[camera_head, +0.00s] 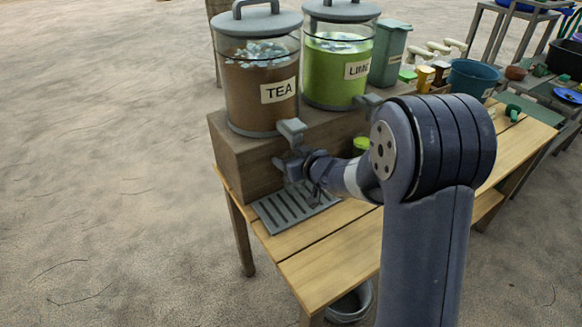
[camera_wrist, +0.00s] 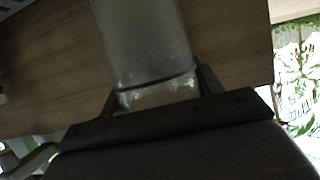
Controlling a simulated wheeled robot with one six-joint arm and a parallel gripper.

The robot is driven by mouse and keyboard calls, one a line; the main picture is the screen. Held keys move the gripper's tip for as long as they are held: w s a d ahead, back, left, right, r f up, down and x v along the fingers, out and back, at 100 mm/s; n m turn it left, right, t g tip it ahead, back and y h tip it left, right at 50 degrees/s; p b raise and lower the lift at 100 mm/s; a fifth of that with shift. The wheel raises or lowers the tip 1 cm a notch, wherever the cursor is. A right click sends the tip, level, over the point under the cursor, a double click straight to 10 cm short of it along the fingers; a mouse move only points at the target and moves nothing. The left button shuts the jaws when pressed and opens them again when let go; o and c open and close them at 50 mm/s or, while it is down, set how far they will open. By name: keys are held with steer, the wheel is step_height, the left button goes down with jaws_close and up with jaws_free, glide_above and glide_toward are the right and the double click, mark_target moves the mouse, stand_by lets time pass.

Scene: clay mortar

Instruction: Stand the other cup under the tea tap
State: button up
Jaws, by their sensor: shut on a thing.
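The tea dispenser (camera_head: 262,85) is a clear jar of brown drink labelled TEA, with a grey tap (camera_head: 292,131) at its lower front. My gripper (camera_head: 292,168) is just below this tap, partly hidden by my own wrist. In the wrist view, my gripper (camera_wrist: 158,88) is shut on a greyish, see-through thing that looks like the cup (camera_wrist: 142,42). The cup is hard to make out in the head view. Another cup (camera_head: 361,146), with green contents, stands near the lime tap (camera_head: 368,103), partly hidden by my arm.
A slatted grey drip tray (camera_head: 296,207) lies on the wooden table (camera_head: 335,250) below my gripper. The dispensers, including the green lime one (camera_head: 336,72), stand on a wooden box (camera_head: 240,158). A blue tub (camera_head: 472,78) is farther right. A metal bucket (camera_head: 350,303) is under the table.

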steer(key=shift+w+f+b, duration=0.1)
steer(key=shift+f+b, duration=0.45)
steer(key=shift+f, duration=1.2)
steer(key=shift+f, duration=0.2)
steer(key=o, duration=1.2)
steer(key=shift+r, duration=0.3)
steer(key=p+v, duration=0.1)
steer(key=v, duration=1.1)
steer(key=shift+f, duration=0.1)
